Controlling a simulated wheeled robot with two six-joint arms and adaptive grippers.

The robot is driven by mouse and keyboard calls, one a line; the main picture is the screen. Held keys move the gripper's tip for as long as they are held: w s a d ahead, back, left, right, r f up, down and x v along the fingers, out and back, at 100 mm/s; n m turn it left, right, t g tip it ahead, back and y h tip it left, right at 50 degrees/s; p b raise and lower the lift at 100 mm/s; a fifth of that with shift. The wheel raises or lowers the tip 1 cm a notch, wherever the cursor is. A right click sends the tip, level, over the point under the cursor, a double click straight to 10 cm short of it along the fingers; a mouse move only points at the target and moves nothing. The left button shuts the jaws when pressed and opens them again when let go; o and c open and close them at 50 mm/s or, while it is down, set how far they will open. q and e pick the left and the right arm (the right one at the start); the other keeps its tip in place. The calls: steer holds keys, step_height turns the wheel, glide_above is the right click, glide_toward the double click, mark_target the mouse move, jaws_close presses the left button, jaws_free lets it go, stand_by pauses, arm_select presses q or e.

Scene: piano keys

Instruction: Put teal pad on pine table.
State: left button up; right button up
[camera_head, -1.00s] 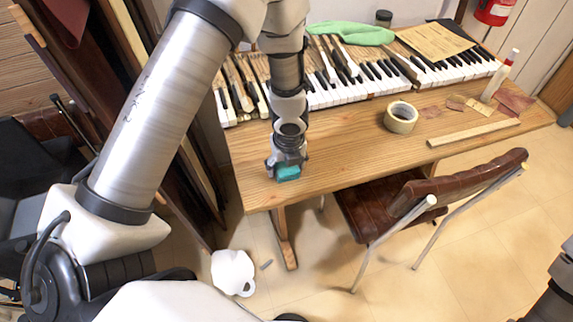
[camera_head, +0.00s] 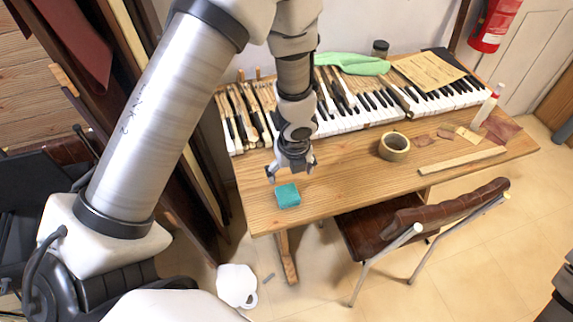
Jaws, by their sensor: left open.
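The teal pad (camera_head: 288,195) is a small block lying on the pine table (camera_head: 345,184), near its front left edge. My left gripper (camera_head: 290,176) is open and empty. It is just above and behind the pad in the picture, with its fingers apart, and the pad's top and front show clear of it. My right gripper is not in view; only a dark part of my right arm shows at the lower right edge.
Piano keys (camera_head: 370,108) line the back of the table. A tape roll (camera_head: 394,147), a wooden strip (camera_head: 462,160) and a glue bottle (camera_head: 487,106) are to the right. A brown chair (camera_head: 400,225) stands at the front. A white mug (camera_head: 237,285) is on the floor.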

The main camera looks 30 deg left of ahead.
arm_select(q)
steer(key=s+f+n, duration=0.7)
steer(key=s+n, duration=0.3)
steer(key=n, duration=0.3)
steer(key=s+f+n+g+h, duration=0.1)
steer(key=s+f+n, duration=0.7)
steer(key=n, duration=0.5)
steer(key=s, duration=0.2)
steer(key=shift+s+d+f+n, duration=0.15)
steer(key=shift+s+d+n, duration=0.15)
steer(key=shift+s+n, duration=0.1)
